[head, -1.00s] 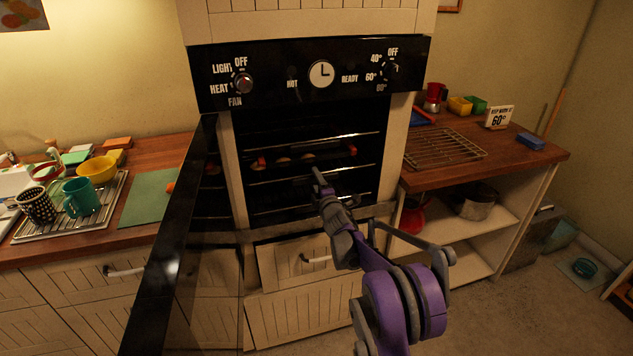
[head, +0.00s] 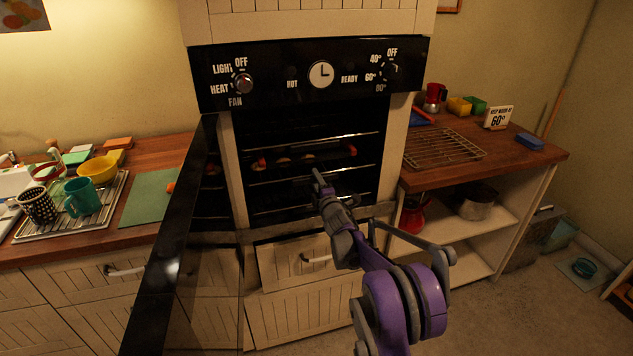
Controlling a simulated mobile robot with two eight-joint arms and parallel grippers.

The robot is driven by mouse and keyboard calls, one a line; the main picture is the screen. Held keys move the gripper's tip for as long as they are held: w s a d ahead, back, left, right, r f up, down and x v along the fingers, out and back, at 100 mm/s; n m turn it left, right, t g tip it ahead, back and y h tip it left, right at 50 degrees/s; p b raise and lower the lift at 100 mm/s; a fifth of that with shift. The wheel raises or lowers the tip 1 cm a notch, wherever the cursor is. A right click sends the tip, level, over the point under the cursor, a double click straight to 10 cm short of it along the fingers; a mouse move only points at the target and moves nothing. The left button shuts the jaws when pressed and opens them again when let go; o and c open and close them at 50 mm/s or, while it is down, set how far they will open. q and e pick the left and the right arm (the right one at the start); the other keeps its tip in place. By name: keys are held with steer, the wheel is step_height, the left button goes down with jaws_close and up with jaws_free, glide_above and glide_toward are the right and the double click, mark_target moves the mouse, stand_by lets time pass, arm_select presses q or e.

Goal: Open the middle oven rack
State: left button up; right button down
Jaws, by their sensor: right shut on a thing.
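The oven (head: 318,75) has its black door (head: 170,240) swung open to the left. Inside the dark cavity are several wire racks. The middle oven rack (head: 272,181) shows as a thin bright bar across the opening. My right gripper (head: 317,174) is at the front bar of this rack, near its middle, and is shut on it. The fingertips are small and dark, so the exact grip is hard to see. The rack appears to sit inside the oven. My left gripper is out of view.
Food with red-ended holders (head: 305,158) lies inside the oven above the middle rack. A drawer (head: 290,262) below the oven stands slightly out. A wire cooling rack (head: 445,148) lies on the right counter (head: 500,165). The left counter holds dishes and a green board (head: 148,198).

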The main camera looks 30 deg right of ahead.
steer(key=shift+s+a+f, duration=0.1)
steer(key=shift+s+f, duration=0.05)
steer(key=shift+f, duration=0.15)
stand_by(0.5)
steer(key=b+v, duration=0.3)
steer(key=v, duration=2.6)
steer(key=shift+a, duration=0.2)
steer(key=shift+r, duration=0.1)
steer(key=c, duration=0.7)
jaws_free()
steer(key=shift+o, duration=0.5)
steer(key=shift+w+d, duration=0.1)
steer(key=shift+w, duration=0.25)
steer(key=v, duration=1)
steer(key=shift+s+p, duration=0.35)
steer(key=shift+s, duration=0.05)
